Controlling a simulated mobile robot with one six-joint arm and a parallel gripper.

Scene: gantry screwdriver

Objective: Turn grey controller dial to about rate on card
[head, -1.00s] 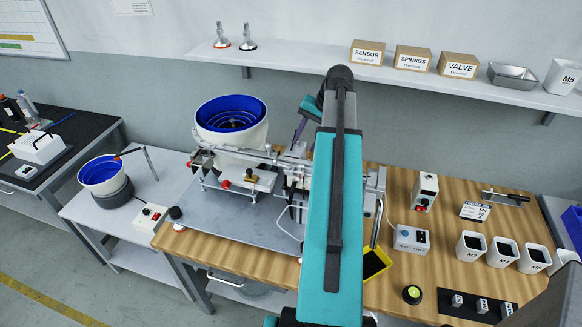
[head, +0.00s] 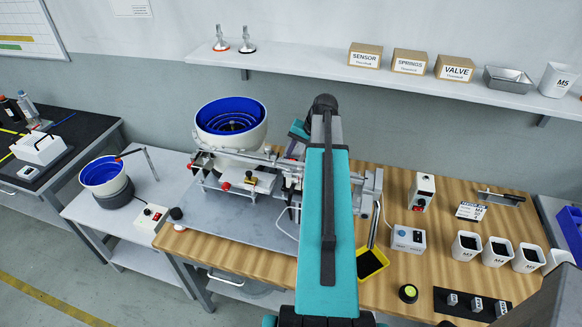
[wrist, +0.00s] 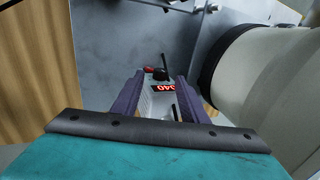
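In the wrist view, a pale controller box (wrist: 157,104) with a lit red display (wrist: 168,87) lies ahead of my gripper (wrist: 160,77). The digits appear upside down, perhaps 040. A dark round dial (wrist: 161,73) sits at the box's far end, beside a red part. The two purple fingers are apart, one on each side of the box in the picture, with nothing held. Contact cannot be told. In the head view, my arm hides this box and the fingertips. A small printed card (head: 471,211) lies on the wooden bench, its text too small to read.
A large blue-lined feeder bowl (head: 231,122) stands at the back, close to my wrist. A metal rail assembly (head: 270,160) runs before it. Other control boxes (head: 421,192) (head: 408,239) and white bins (head: 467,246) occupy the bench's right side.

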